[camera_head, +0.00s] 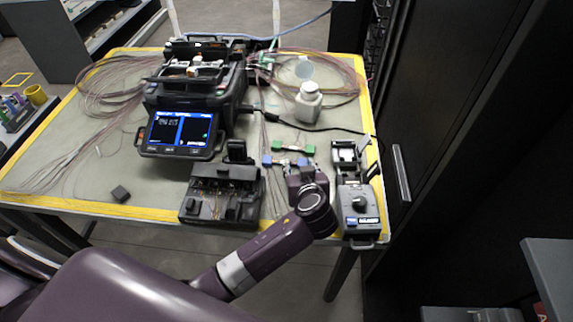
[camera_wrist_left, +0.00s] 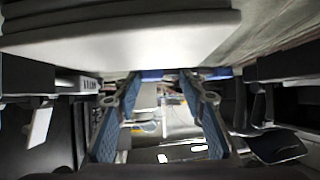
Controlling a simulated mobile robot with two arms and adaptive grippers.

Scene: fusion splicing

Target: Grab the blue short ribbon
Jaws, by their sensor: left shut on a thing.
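The blue short ribbon (camera_head: 268,160) lies near the right front of the work table, with a blue block at each end. My left gripper (camera_head: 289,168) reaches over the table from the front and is shut on the blue short ribbon; its hand hides part of it. In the left wrist view my gripper (camera_wrist_left: 162,88) has its two blue-padded fingers on either side, and the blue short ribbon (camera_wrist_left: 152,75) shows at their tips. The exact contact is hard to see. My right gripper is not in view.
A green-ended short ribbon (camera_head: 308,149) lies just behind the blue one. A black tool (camera_head: 205,207) stands to the left and a grey device (camera_head: 358,213) close on the right. The splicer with its lit screen (camera_head: 178,133) and a white bottle (camera_head: 308,108) stand further back.

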